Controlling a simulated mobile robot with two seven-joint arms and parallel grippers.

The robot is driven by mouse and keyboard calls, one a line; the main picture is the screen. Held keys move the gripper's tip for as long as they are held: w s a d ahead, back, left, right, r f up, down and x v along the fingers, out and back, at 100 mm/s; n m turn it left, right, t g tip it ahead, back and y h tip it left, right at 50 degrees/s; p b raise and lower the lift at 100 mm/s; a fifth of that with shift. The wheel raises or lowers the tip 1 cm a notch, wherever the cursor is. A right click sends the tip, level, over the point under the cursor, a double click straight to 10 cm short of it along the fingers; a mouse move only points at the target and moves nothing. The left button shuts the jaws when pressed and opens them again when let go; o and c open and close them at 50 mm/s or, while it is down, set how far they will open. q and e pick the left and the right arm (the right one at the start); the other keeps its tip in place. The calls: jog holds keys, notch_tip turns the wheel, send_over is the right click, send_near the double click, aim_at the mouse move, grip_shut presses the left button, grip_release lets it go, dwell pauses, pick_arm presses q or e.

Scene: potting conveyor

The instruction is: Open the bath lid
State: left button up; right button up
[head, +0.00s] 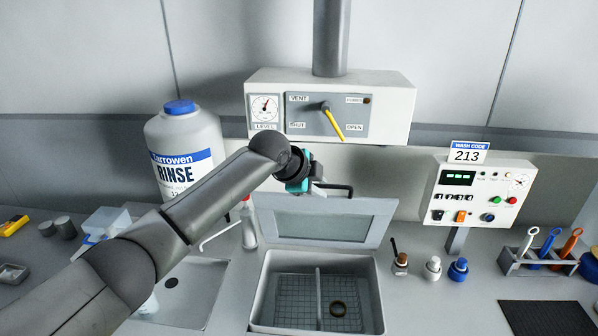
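The grey bath (378,290) stands on the counter at the bottom middle. Its basket with a divider shows inside, with a dark ring (337,308) lying in the right half. The bath lid (378,228), pale with a window panel, is raised and leans back behind the bath, so the bath is open. My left gripper (318,186) is at the lid's upper edge, beside a black bar (340,187) that looks like the lid's handle. I cannot tell whether the fingers are closed on it. My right gripper is not in view.
A vent hood (400,100) with a yellow lever (334,124) hangs above. A rinse bottle (182,135) stands behind my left arm. A control box (478,195), small bottles (433,268) and a tool rack (547,262) are on the right. A black mat (545,316) lies front right.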

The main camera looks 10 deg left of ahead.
pick_arm(q)
jog(key=b+v, duration=0.1)
jog(key=v, duration=0.9)
jog(key=shift+s+a+r, duration=0.15)
jog(key=shift+s+r, duration=0.05)
jog(key=shift+s, duration=0.05)
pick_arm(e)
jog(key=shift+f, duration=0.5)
pick_arm(q)
jog(key=shift+c, duration=0.2)
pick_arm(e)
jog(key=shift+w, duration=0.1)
